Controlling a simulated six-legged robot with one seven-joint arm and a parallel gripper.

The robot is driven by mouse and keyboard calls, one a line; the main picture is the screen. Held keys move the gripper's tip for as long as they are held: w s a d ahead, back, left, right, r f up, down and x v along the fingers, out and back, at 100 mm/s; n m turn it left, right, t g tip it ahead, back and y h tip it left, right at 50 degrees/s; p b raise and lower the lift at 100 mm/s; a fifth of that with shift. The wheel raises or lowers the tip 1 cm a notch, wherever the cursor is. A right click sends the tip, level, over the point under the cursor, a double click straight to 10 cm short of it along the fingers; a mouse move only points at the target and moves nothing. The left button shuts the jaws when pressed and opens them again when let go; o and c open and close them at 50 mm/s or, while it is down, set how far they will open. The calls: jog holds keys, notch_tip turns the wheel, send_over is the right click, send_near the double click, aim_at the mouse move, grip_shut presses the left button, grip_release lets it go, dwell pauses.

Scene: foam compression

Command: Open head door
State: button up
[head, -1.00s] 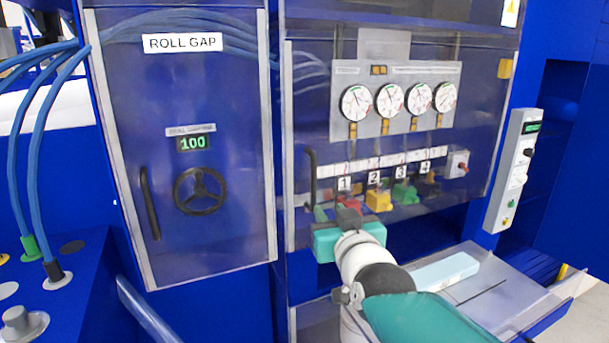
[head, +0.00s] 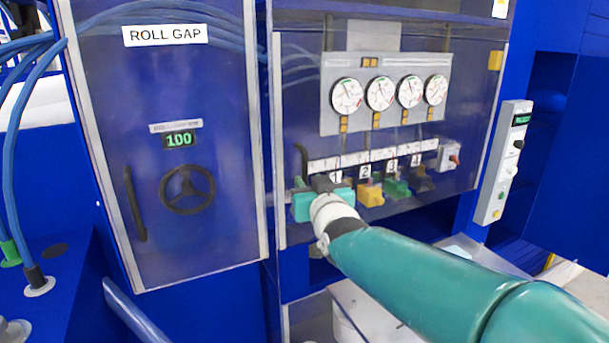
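Two see-through doors stand side by side, and no label in view names either one the head door. The right door (head: 300,75) covers dials and coloured valves and looks shut. Its black handle (head: 303,158) stands upright near its left edge. My gripper (head: 312,192), with a teal body, is at the handle's lower end and hides that part. I cannot tell whether it touches the handle or whether its fingers are open. The left door (head: 110,90), marked ROLL GAP, also looks shut and has a black handle (head: 134,205).
Behind the right door are several gauges (head: 380,93) and a yellow valve (head: 370,194). A grey control box (head: 503,162) with buttons stands to the right. Blue hoses (head: 20,150) hang at the left. My teal arm crosses the lower right.

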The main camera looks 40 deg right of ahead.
aim_at(306, 176)
jog(key=shift+x, duration=2.3)
grip_shut()
